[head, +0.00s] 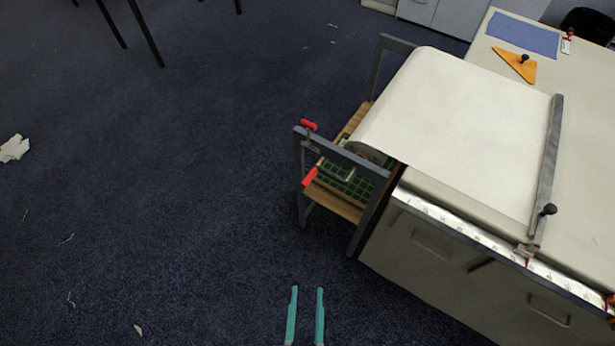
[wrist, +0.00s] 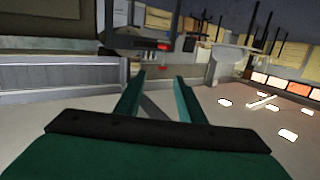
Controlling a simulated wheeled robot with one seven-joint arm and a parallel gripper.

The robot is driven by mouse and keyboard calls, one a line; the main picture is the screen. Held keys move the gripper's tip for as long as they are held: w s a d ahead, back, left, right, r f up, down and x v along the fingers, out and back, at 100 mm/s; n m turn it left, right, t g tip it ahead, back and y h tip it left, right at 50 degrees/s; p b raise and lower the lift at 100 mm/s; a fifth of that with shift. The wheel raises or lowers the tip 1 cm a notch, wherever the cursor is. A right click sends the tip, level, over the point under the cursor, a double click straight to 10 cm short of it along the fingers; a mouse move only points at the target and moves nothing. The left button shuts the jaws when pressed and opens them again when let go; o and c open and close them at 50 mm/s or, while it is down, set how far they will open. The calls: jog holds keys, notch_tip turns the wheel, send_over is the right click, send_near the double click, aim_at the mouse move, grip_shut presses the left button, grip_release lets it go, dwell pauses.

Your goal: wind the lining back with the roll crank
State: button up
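The white lining (head: 460,125) lies flat over the table's left end and curves down over the edge into a grey-framed roll stand (head: 340,150). A red grip (head: 309,177) on a grey rod sticks out of the stand's near side and looks like the roll crank. A second red handle (head: 308,125) sits above it at the frame's top corner. My gripper (head: 307,289) is in front of the stand, well apart from it, its teal fingers apart with nothing between them. The wrist view shows the fingers (wrist: 160,78) open too; a small red part (wrist: 163,47) shows beyond them, which one is unclear.
A grey bar (head: 548,170) with a black knob lies across the lining. A ruler strip (head: 480,235) runs along the front edge of the table (head: 440,270). An orange triangle (head: 516,65) and blue cloth (head: 524,35) lie at the back. Left floor is mostly clear.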

jog(key=w+a+f+m+t+h, duration=0.2)
jog(key=w, duration=0.5)
jog(key=w+a+f+m+t+h, duration=0.2)
jog(key=w+f+t, duration=0.1)
jog(key=w, duration=0.3)
jog(key=m+g+h, duration=0.3)
jog(key=m+h, duration=0.2)
jog(key=h, duration=0.3)
send_near(308, 179)
jog(key=x, duration=0.6)
jog(key=f+x, duration=0.1)
jog(key=x, duration=0.3)
jog(key=shift+w, duration=0.3)
grip_shut()
